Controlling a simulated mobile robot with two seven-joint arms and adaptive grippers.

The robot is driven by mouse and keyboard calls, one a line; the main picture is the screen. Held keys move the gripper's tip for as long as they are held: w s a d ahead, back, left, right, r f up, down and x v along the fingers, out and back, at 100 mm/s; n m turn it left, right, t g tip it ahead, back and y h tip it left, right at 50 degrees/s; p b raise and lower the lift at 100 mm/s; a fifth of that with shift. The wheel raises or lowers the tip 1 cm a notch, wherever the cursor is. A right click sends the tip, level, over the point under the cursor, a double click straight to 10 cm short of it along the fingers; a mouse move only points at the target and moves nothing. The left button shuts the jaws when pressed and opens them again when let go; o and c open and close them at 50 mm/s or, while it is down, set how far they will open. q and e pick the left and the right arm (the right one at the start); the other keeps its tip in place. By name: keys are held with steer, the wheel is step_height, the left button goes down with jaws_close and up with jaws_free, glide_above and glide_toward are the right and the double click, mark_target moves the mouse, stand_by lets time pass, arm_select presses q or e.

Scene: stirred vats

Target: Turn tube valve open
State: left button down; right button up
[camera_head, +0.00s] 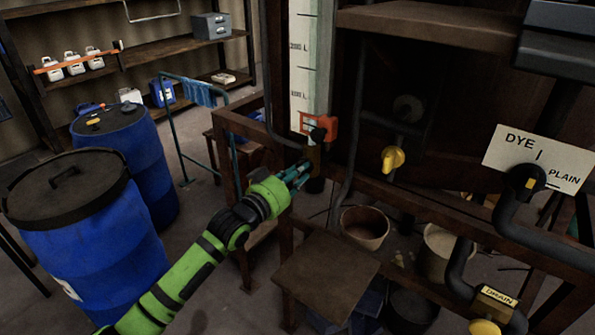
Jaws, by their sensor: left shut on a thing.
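My left arm is green and comes in from the bottom left. My left gripper (301,173), with teal fingers, is shut at the foot of the white graduated level tube (303,75). It is closed on a small part there, which looks like the tube valve (314,158); the fingers hide much of it, so I cannot tell how its handle is turned. An orange clamp (318,126) with a dark knob sits just above. My right gripper is not in view.
A yellow valve handle (393,158) and a DYE/PLAIN selector (525,178) are to the right. A DRAIN valve (496,296) is at lower right. A wooden stool (326,272) and buckets (365,228) stand below. Blue barrels (95,250) stand at left.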

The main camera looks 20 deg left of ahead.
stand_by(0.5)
arm_select(q)
steer(key=c, duration=1.1)
jaws_free()
steer(key=shift+o, duration=0.2)
steer(key=v, duration=1.2)
